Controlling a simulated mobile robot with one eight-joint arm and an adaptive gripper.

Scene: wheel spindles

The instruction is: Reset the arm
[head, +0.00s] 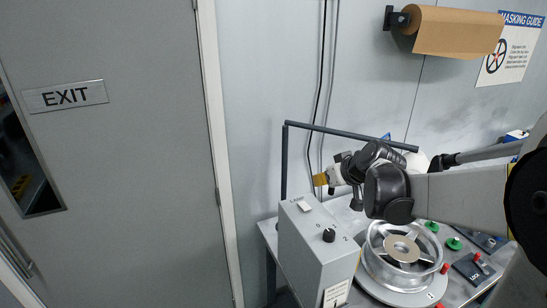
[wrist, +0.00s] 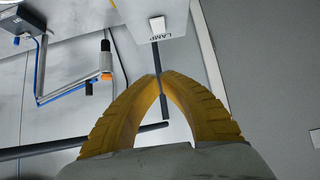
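My arm reaches in from the right in the head view. My gripper (head: 322,179) has yellow fingers and hangs in the air above the grey control box, left of the wheel and clear of it. In the wrist view my gripper (wrist: 159,75) shows both ridged yellow fingers arching together with their tips meeting. I see nothing held between them; a dark bar (wrist: 165,108) shows through the gap behind.
A grey control box (head: 314,255) stands on the bench, with a dark frame (head: 350,134) above it. A silver wheel (head: 377,270) sits on its spindle at right. A brown paper roll (head: 459,32) hangs on the wall. A grey EXIT door (head: 120,170) is at left.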

